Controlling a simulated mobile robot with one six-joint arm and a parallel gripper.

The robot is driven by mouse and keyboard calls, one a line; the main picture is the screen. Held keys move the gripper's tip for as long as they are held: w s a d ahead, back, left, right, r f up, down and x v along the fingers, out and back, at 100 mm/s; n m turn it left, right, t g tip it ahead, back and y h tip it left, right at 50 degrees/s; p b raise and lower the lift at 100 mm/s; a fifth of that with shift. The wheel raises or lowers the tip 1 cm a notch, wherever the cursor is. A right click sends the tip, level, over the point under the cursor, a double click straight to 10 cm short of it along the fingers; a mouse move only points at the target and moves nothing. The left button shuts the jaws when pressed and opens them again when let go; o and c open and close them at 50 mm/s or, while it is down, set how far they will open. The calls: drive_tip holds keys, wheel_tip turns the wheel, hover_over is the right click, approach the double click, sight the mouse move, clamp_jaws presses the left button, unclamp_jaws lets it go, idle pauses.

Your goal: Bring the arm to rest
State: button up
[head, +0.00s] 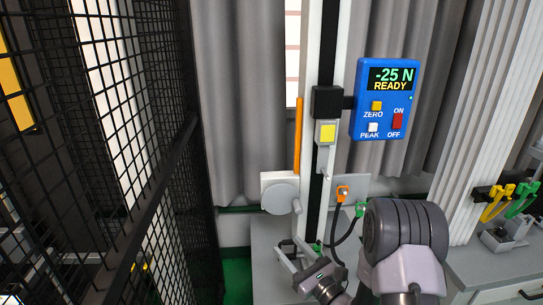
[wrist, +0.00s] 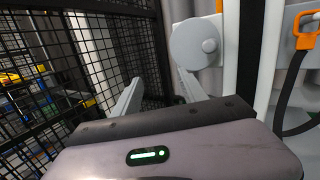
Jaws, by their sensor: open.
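My gripper (head: 287,254) is low in the middle of the head view, in front of the drop tower (head: 312,150) base. In the wrist view its two fingers stand apart with nothing between them, so my gripper (wrist: 160,92) is open and empty. My arm is bent, with its large grey joint at the lower right of the head view. A round grey disc (head: 281,198) on the tower is just beyond the gripper; it also shows in the wrist view (wrist: 194,42). I cannot tell the exact gap between them.
A black mesh fence (head: 150,130) stands close on the left. A blue display box (head: 385,98) reads -25 N, READY. Orange (head: 343,193) and green (head: 361,209) plugs with black cables are beside the tower. A grey bench (head: 500,265) with yellow and green clamps (head: 497,202) is at right.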

drive_tip(key=s+a+r+n+g+y, duration=0.3)
drive_tip(key=s+a+r+n+g, duration=0.4)
drive_tip(key=s+n, duration=0.15)
drive_tip(key=s+a+r+n+g+y, duration=0.2)
drive_tip(key=s+a+r+n+g, duration=0.5)
drive_tip(key=s, duration=0.3)
drive_tip(key=s+d+f+n+g+h, duration=0.1)
drive_tip(key=s+d+n+h, duration=0.15)
drive_tip(key=s, duration=0.35)
drive_tip(key=s+d+n+h, duration=0.2)
drive_tip(key=s+n+h, duration=0.1)
drive_tip(key=s+h, duration=0.15)
drive_tip(key=s+d+r+n+t+h, duration=0.1)
drive_tip(key=s+d+n+t+h, duration=0.1)
drive_tip(key=d+h, duration=0.4)
drive_tip(key=d+n+t, duration=0.1)
drive_tip(key=d+t, duration=0.1)
drive_tip(key=d, duration=0.3)
drive_tip(key=shift+d+r+n+t, duration=0.3)
drive_tip(key=shift+d+r, duration=0.05)
drive_tip(key=shift+r, duration=0.05)
